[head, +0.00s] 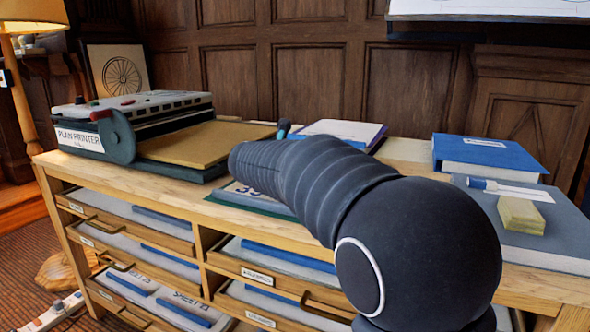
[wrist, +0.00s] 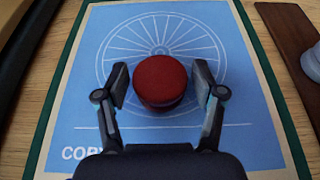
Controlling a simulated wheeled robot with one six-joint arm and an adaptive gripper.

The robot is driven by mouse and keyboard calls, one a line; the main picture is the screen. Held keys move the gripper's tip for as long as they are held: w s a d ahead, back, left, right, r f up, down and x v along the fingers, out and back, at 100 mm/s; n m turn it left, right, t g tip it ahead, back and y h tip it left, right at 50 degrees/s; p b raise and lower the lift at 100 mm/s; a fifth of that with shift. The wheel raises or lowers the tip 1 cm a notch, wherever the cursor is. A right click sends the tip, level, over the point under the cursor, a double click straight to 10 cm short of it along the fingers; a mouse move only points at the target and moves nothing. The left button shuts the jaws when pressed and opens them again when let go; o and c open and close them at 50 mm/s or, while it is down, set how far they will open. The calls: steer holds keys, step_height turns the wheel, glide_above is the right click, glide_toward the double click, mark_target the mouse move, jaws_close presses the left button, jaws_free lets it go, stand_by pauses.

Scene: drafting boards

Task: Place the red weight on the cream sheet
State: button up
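The red weight (wrist: 160,81) is a round, flat-topped piece in the wrist view. It is over a blue print (wrist: 85,110) with a white wheel drawing and a pale cream border. My gripper (wrist: 161,84) has one finger on each side of the weight. The fingers are spread, with narrow gaps beside the weight, so it does not look clamped. In the head view my arm hides the weight and the gripper. A tan-cream sheet (head: 205,143) lies on the plan printer's bed at left; I cannot tell whether it is the cream sheet.
The plan printer (head: 130,115) stands on the cabinet's left end. A blue book (head: 487,155) and a grey-blue folder (head: 560,225) bearing a yellowish block (head: 521,215) are at right. A pale paper (head: 342,129) lies behind my arm. In the wrist view, a brown board (wrist: 290,40) is at right.

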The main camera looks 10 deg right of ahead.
steer(key=shift+r, duration=0.1)
steer(key=shift+s+a+r, duration=0.1)
steer(key=shift+s+r, duration=0.05)
steer(key=p+v, duration=0.1)
steer(key=v, duration=1)
steer(key=shift+s+a, duration=0.25)
steer(key=shift+s, duration=0.05)
